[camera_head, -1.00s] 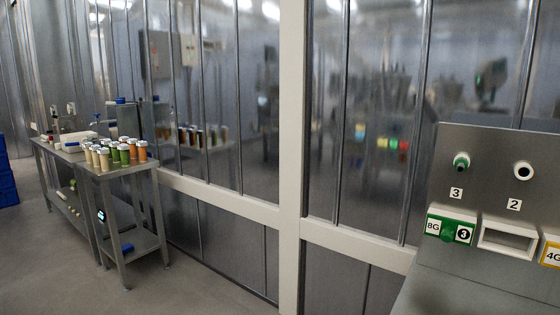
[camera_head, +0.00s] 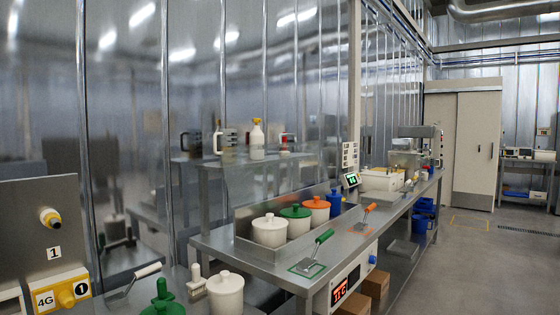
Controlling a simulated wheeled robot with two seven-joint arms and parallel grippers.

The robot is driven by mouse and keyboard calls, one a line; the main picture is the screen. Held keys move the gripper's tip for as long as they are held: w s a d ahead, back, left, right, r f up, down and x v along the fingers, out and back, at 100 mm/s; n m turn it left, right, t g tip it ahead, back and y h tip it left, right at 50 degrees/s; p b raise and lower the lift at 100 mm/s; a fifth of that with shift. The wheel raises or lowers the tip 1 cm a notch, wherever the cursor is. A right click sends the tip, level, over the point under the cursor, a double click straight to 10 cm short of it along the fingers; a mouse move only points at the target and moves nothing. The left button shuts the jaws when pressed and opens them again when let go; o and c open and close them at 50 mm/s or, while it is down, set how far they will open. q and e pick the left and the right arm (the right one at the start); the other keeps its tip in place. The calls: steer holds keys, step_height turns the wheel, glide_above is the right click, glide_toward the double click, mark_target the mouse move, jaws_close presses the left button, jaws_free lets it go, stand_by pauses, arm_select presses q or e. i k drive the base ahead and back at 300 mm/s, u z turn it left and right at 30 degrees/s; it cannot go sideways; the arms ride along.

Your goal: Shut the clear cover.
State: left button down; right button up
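I cannot make out a clear cover in this view. Neither my left nor my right gripper is in view.
A panel (camera_head: 28,228) stands at the left. The floor (camera_head: 455,265) at right is open.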

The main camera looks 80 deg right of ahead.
mark_target(293, 161)
steer(key=z, duration=2.4)
